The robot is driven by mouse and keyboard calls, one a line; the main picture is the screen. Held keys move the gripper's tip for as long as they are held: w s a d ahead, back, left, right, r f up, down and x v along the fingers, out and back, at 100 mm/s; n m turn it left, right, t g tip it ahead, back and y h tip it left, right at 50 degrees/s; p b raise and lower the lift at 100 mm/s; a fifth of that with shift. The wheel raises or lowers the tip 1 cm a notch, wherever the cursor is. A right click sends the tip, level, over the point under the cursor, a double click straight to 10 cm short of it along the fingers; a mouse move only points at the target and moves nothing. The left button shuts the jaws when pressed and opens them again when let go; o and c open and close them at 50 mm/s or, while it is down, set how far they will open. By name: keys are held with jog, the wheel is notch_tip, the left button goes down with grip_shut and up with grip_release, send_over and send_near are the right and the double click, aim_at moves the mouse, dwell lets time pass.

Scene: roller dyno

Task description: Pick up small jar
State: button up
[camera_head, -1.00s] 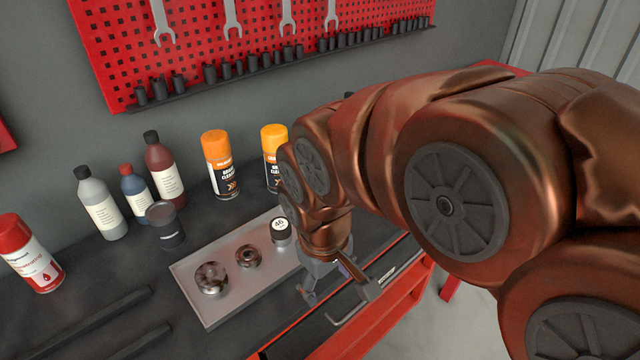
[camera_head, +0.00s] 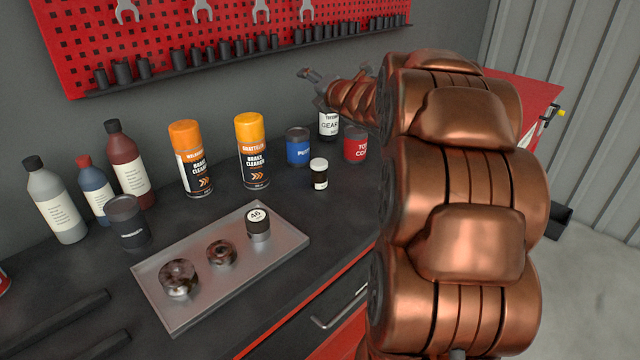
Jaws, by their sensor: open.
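A small dark jar with a white lid and a pale label (camera_head: 319,174) stands upright on the dark worktop, right of the orange-capped cans and in front of a blue tin. My gripper (camera_head: 308,84) is raised above and behind the jar, in front of the grey wall, pointing left. Its fingers are apart and nothing shows between them. It is clear of the jar. My copper arm covers the right part of the worktop.
Orange-capped cans (camera_head: 252,152), a blue tin (camera_head: 298,147), a red tin (camera_head: 355,145) and a white container (camera_head: 328,124) stand near the jar. Bottles (camera_head: 128,163) stand at left.

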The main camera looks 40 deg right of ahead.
jog(key=d+f+n+y, duration=0.1)
jog(key=n+y, duration=0.1)
jog(key=n, duration=0.1)
jog(key=n+g+y+b, duration=0.3)
jog(key=n+y+b, duration=0.4)
jog(key=n+y, duration=0.9)
send_near(319, 162)
jog(key=a+n+h, duration=0.1)
jog(key=w+a+r+n+h, duration=0.1)
jog(key=h, duration=0.1)
jog(key=shift+r+n, duration=0.3)
jog(key=shift+n, duration=0.1)
jog(key=shift+a, duration=0.2)
jog(key=shift+p+x, duration=0.65)
jog(key=shift+x, duration=3.1)
jog(key=c, duration=1.3)
